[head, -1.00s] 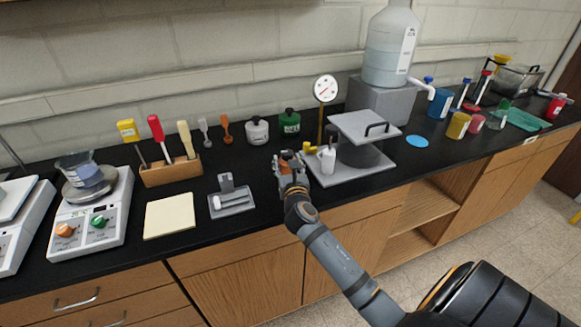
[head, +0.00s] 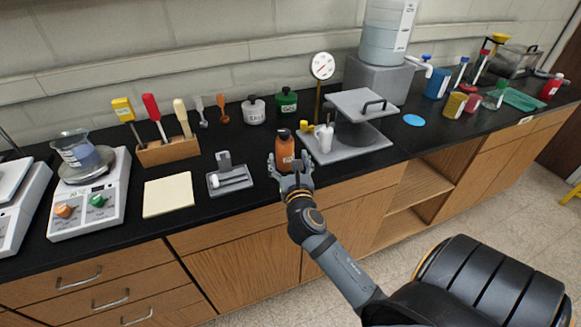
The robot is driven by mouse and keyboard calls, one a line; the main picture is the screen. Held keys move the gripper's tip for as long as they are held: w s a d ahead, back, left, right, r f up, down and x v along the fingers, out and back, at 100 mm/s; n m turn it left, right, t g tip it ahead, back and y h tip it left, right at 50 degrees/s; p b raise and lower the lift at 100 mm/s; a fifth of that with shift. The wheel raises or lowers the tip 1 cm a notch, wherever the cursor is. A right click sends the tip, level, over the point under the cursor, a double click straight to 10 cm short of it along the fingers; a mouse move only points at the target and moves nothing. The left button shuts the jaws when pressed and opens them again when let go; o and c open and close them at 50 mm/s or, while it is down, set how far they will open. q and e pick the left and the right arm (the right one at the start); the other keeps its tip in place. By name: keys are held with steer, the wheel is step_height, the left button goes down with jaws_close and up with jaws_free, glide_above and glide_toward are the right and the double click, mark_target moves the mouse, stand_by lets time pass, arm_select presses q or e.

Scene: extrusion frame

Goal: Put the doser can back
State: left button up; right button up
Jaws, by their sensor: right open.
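An orange can (head: 285,153) with a dark cap and a small label stands upright on the black bench, left of the grey press base. It looks like the doser can. My right gripper (head: 291,172) is open, on the near side of the can, with its fingers close to the can's lower part. I cannot tell whether the fingers touch it. A white can (head: 253,112) and a green can (head: 286,101) with dark lids stand behind it, near the wall. My left gripper is not in view.
The grey press (head: 366,106) with a gauge (head: 322,66) and a white bottle (head: 324,140) stand close on the right. A grey tray (head: 229,179) and a pale pad (head: 168,194) lie to the left. A wooden tool block (head: 168,151) is further left.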

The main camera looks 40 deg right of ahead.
steer(key=v, duration=0.3)
steer(key=shift+s+a, duration=0.15)
steer(key=shift+s, duration=0.05)
